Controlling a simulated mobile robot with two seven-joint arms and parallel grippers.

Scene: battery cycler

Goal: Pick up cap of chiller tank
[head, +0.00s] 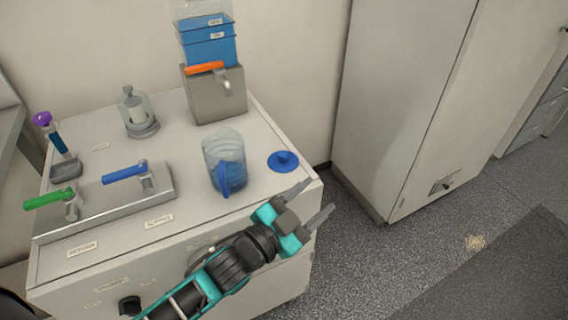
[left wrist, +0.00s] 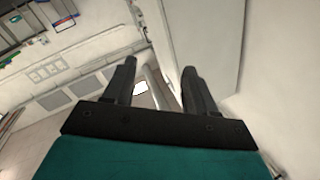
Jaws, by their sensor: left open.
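A round blue cap (head: 283,161) with a raised middle lies on the cabinet top near its right edge. A clear cylindrical tank (head: 223,150) with blue contents and a blue handle-like part in front stands just left of it. I cannot tell for sure that this cap belongs to the chiller tank. My left gripper (head: 314,204) is open and empty, in front of and slightly right of the cap, near the cabinet's right front corner. In the left wrist view the two fingers (left wrist: 158,85) are spread with nothing between them. My right gripper is not in view.
The cabinet top (head: 185,140) also holds a grey box with an orange lever (head: 215,93) and blue container, green (head: 50,197) and blue (head: 124,173) valve levers, and a glass vessel (head: 138,112). A tall white cabinet (head: 400,90) stands right, across a gap.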

